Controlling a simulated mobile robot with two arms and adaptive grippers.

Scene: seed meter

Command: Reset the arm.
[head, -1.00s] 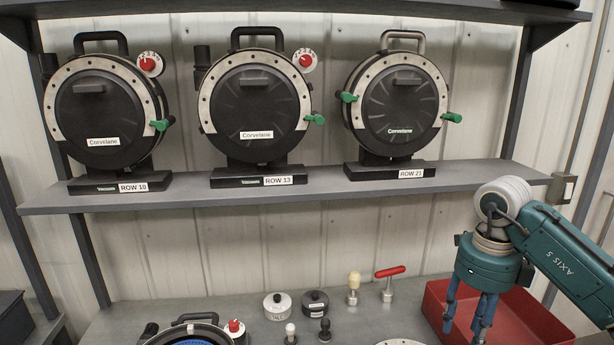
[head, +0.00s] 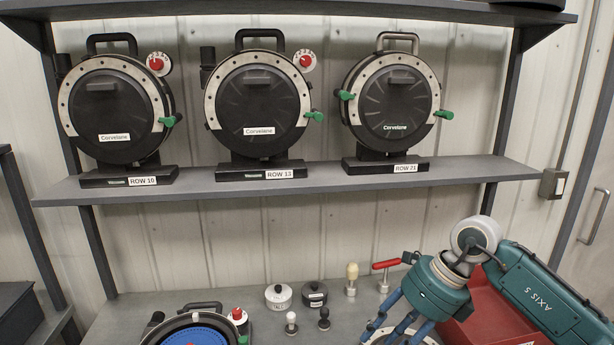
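My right arm, teal and marked AXIS 5, comes in from the lower right. Its gripper (head: 393,335) points down and to the left, with its blue fingers spread apart. The fingers are over a pale metal disc (head: 428,340) at the bottom edge, which they partly cover. No object shows between the fingers; whether they touch the disc I cannot tell. My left arm and gripper are not in view.
A red bin (head: 490,312) lies behind my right arm. Knobs, a red-handled tool (head: 386,265) and an open meter with a blue disc (head: 195,337) are on the bench (head: 250,270). Three black meters stand on the shelf (head: 310,186) above.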

